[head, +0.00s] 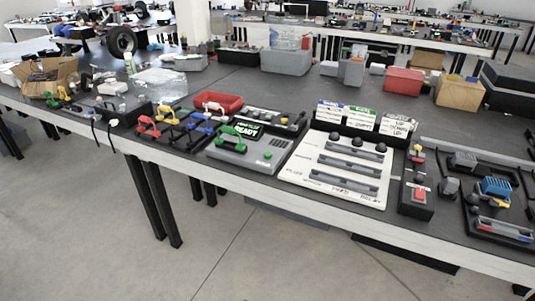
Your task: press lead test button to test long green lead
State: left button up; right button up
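The grey lead tester (249,162) sits near the front edge of the long dark table, and its small screen (248,129) reads "READY". A round green button (267,155) is on the tester's front right top. A green lead (229,130) with green grips lies at the tester's left part; I cannot tell whether its ends are seated. Neither of my grippers shows in the head view.
A white board (335,168) with grey slots and label cards stands right of the tester. A red tray (218,103) is behind the leads. A black box with a red switch (418,192) and a grey crate (286,62) are also on the table. The floor in front is clear.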

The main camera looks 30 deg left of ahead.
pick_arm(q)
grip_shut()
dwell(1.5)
